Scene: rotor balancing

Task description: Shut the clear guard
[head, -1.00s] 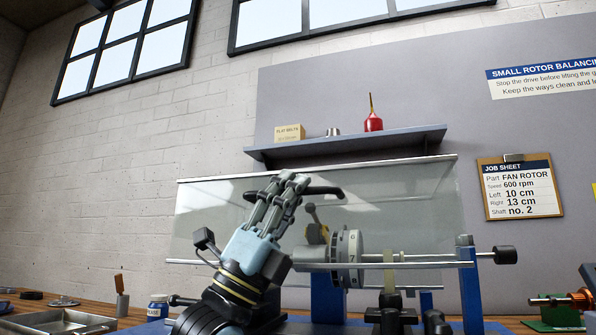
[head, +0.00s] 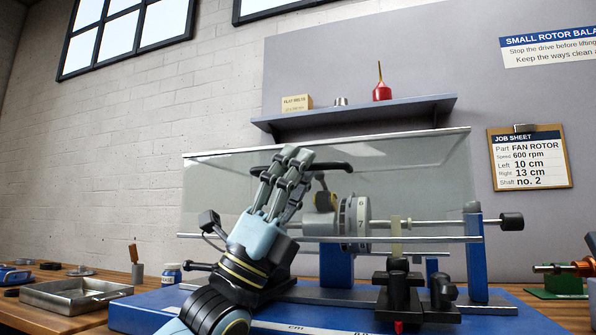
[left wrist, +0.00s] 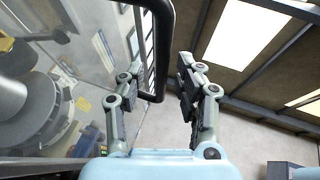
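The clear guard (head: 230,190) is a wide see-through panel with a pale top edge, standing over the blue balancing machine in the head view. A black bar handle (head: 335,166) sits on it; in the left wrist view the handle (left wrist: 164,40) reaches down between the fingers. My left gripper (head: 293,158) is at the handle, its fingers spread with the bar between them. I cannot tell whether they touch it. A grey numbered rotor disc (head: 355,220) shows beside my gripper, and in the left wrist view as a blurred wheel (left wrist: 45,115). My right gripper is not in view.
The blue machine bed (head: 140,310) fills the front of the bench. A shelf (head: 360,112) with a red oil can hangs behind. Black clamp parts (head: 400,290) stand right of my arm.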

